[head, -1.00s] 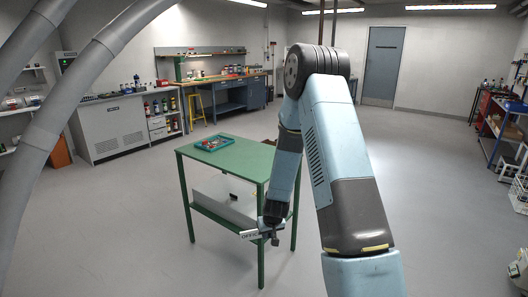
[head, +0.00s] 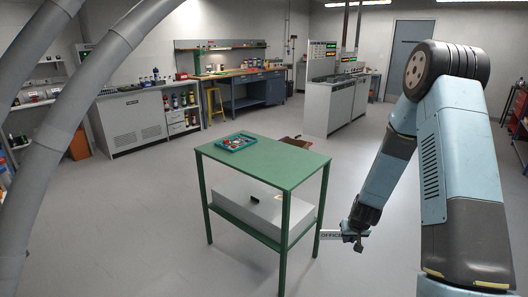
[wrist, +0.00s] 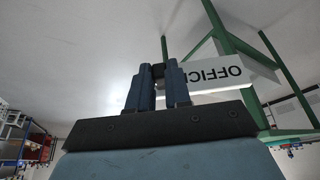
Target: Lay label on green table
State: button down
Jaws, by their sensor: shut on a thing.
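The label (head: 331,235) is a small white plate with dark lettering. It also shows in the wrist view (wrist: 215,76), where the letters "OFFIC" read upside down. My gripper (head: 353,232) is shut on one end of the label and holds it in the air, to the right of the table and below the height of its top. In the wrist view my gripper's blue fingers (wrist: 158,72) are close together at the label's end. The green table (head: 275,162) stands left of my gripper, with an open top and thin legs.
A teal tray (head: 236,142) with small items sits at the table top's far left. A grey box (head: 262,208) lies on the lower shelf. A brown thing (head: 297,141) shows behind the table. The rest of the top and the surrounding floor are clear.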

aim_at(287, 163)
jog(key=i, duration=0.85)
